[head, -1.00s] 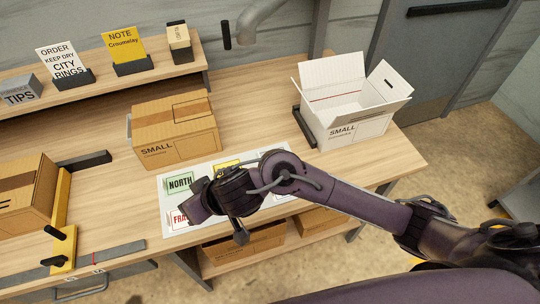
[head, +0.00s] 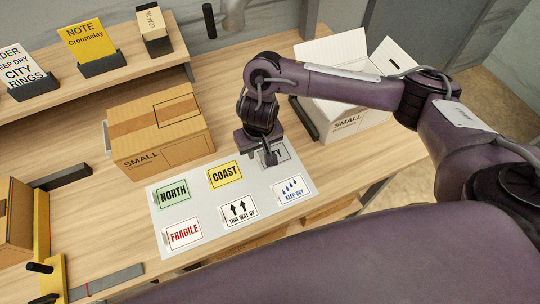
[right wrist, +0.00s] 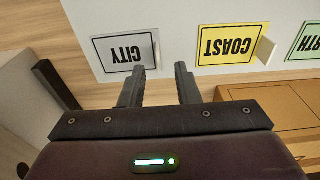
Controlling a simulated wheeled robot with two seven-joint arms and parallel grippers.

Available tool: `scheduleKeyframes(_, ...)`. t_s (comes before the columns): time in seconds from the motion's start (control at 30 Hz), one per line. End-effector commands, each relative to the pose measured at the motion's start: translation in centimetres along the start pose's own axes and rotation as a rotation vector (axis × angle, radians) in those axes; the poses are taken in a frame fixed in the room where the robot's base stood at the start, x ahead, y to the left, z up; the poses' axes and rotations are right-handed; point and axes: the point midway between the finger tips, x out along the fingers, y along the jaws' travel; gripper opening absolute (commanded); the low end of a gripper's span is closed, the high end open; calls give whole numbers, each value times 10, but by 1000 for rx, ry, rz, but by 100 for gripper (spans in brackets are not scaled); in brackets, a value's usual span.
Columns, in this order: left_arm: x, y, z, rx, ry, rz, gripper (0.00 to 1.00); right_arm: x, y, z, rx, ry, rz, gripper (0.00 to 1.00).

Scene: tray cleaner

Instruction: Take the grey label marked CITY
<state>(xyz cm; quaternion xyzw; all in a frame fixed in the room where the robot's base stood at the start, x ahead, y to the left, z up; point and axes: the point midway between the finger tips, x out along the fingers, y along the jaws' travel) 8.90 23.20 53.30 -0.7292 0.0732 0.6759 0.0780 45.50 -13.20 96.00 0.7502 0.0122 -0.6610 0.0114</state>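The grey CITY label (head: 281,151) lies at the back right of the white label sheet (head: 210,205), partly hidden behind my right gripper in the head view. In the right wrist view the CITY label (right wrist: 120,53) appears upside down, with a small pale tab at its right edge. My right gripper (head: 264,158) hangs over the label's front left part. In the right wrist view the gripper (right wrist: 160,69) is open, its two fingers apart with nothing between them, close to the tab side. Contact cannot be told. My left gripper is not in view.
The sheet also holds NORTH (head: 173,193), COAST (head: 224,174), FRAGILE (head: 184,233), THIS WAY UP (head: 239,211) and KEEP DRY (head: 291,190) labels. A closed cardboard box (head: 158,130) stands behind the sheet at left. An open white box (head: 345,120) stands at right.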

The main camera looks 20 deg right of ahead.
Motion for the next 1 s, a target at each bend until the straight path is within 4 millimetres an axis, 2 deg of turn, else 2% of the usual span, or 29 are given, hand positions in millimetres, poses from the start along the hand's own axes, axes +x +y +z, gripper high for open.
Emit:
scheduleKeyframes(0.07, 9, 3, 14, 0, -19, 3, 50, 17, 1, 2, 3, -5, -1, 29)
scheduleKeyframes(0.17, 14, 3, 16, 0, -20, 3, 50, 31, 3, 0, 3, -3, 0, 29)
scheduleKeyframes(0.4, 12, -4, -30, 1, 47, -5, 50, 45, 3, -2, 0, 2, 0, 29)
scheduleKeyframes(0.57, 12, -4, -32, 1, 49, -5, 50, 44, 3, -2, -1, 2, 0, 29)
scheduleKeyframes(0.8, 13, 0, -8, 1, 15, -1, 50, 44, 3, -2, -1, 2, 0, 0)
scheduleKeyframes(1.0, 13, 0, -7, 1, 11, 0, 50, 44, 3, -2, -1, 2, 0, 0)
